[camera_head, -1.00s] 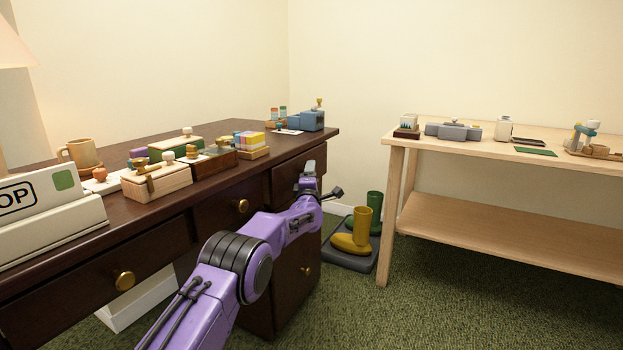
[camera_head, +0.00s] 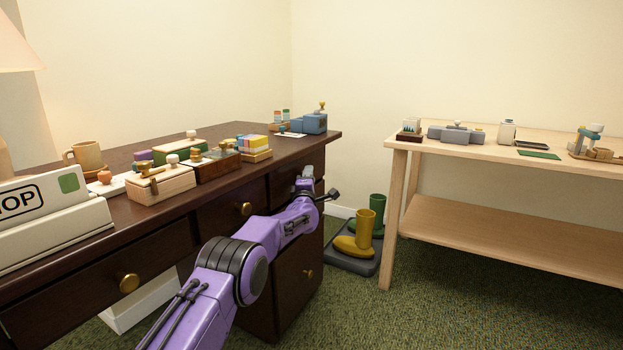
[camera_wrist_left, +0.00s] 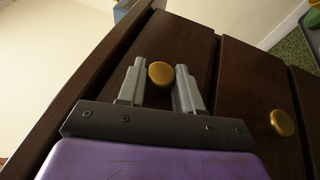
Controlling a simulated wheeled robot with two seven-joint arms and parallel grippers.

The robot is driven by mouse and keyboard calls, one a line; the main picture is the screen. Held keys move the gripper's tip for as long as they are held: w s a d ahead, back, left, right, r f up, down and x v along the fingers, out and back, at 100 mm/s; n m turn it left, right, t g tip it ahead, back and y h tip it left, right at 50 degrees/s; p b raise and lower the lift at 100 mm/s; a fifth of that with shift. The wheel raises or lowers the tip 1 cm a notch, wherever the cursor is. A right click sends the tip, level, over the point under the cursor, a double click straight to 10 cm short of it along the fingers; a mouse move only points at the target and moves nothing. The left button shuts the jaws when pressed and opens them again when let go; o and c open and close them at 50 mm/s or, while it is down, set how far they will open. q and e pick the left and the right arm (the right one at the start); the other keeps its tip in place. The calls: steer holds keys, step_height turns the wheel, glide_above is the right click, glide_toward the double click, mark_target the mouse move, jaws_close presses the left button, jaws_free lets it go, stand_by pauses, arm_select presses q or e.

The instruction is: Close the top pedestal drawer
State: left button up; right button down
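The top pedestal drawer (camera_head: 282,186) is a dark wood front under the right end of the desk, partly hidden by my left arm in the head view. In the left wrist view its front (camera_wrist_left: 187,45) and round brass knob (camera_wrist_left: 161,73) show. The front looks about flush with the one below; I cannot tell whether a small gap remains. My left gripper (camera_head: 307,174) is at this drawer front. Its two fingers (camera_wrist_left: 159,80) are open, one on each side of the knob, with a visible gap to it. My right gripper is not in view.
The dark desk (camera_head: 225,135) carries small boxes, a mug (camera_head: 86,156) and a sign (camera_head: 45,205). A lower drawer has a brass knob (camera_wrist_left: 283,122). Boots (camera_head: 360,235) stand on a dark tray right of the pedestal. A light wood table (camera_head: 500,150) is further right.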

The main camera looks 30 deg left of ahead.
arm_select(q)
steer(key=o, duration=0.4)
steer(key=shift+s+a, duration=0.1)
steer(key=shift+a, duration=0.25)
steer(key=shift+d, duration=0.1)
steer(key=shift+d, duration=0.1)
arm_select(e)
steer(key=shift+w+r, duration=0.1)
arm_select(q)
steer(key=shift+p+v, duration=1.85)
steer(key=shift+v, duration=3.35)
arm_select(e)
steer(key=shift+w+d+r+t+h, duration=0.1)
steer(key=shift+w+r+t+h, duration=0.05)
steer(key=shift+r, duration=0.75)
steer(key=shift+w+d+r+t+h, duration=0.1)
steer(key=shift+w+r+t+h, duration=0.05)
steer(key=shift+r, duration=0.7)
